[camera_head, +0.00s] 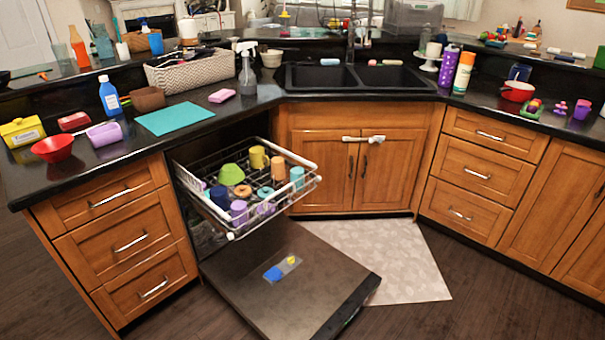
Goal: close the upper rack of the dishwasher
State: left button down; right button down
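The dishwasher's upper rack (232,236) is a white wire rack, pulled out of the opening under the counter on the left. It holds several colored cups and bowls, among them a green bowl (231,174), a yellow mug (258,158) and a purple cup (239,212). The dishwasher door (325,272) is folded down flat below the rack. A small blue and yellow item (282,269) lies on the door's inner face. The lower rack cannot be made out. Neither of my grippers is in view.
A drawer cabinet (125,240) stands left of the dishwasher, and a pale mat (395,262) lies right of the door. Dark wood floor (480,310) is clear at the front right.

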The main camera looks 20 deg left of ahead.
aim_at(229, 236)
jog(key=i+l+u, duration=0.1)
jog(key=u, duration=0.35)
jog(key=i+l+u, duration=0.2)
jog(key=u, duration=0.25)
jog(key=i+l, duration=0.05)
